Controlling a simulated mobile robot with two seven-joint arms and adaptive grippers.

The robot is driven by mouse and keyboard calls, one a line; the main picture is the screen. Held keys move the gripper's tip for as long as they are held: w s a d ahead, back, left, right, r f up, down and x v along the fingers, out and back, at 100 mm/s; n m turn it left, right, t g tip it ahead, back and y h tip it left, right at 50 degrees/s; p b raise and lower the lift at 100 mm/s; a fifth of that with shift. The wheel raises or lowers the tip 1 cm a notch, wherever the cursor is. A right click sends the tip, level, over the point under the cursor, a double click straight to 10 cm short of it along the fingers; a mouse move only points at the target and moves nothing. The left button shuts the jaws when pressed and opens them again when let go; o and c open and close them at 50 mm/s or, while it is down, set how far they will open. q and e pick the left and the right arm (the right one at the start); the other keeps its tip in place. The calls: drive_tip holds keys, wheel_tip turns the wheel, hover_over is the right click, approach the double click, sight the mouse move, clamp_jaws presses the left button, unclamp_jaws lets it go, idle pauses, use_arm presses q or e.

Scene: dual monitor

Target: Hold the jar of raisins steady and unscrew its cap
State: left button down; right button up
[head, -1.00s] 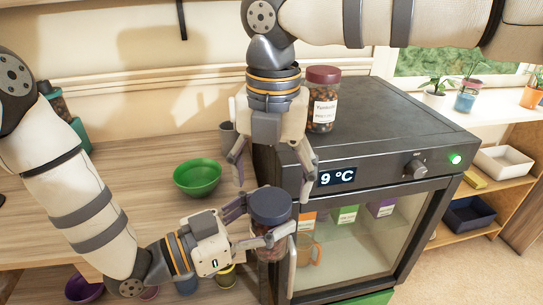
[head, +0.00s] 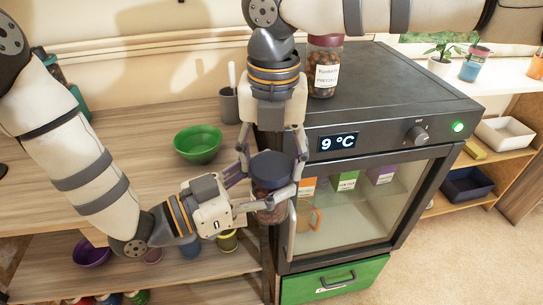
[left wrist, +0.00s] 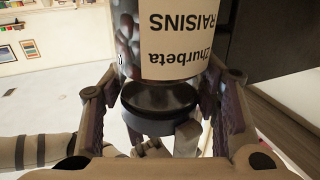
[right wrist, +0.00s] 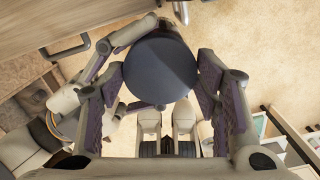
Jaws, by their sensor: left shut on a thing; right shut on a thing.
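The raisin jar (head: 271,212) is held upright in the air in front of the glass-doored cabinet. Its dark blue-grey cap (head: 271,168) is on top and also shows from above in the right wrist view (right wrist: 160,70). My left gripper (head: 258,203) is shut on the jar body from the left. In the left wrist view the jar's label (left wrist: 188,38) reads "Zhurbeta RAISINS" upside down, between the left fingers (left wrist: 165,88). My right gripper (head: 271,176) comes from above and is shut on the cap, with a finger on each side (right wrist: 162,80). The fingers hide parts of the jar.
The black cabinet (head: 400,95) with a 9 °C display stands close behind the jar; another jar (head: 323,75) is on top. A green bowl (head: 198,145) and a grey cup (head: 229,106) are on the wooden counter (head: 130,145). Shelves lie below left.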

drive_tip(key=n, duration=0.5)
drive_tip(key=shift+n, duration=0.4)
drive_tip(key=n, duration=0.5)
drive_tip(key=o, duration=1.3)
drive_tip(key=shift+c, duration=0.2)
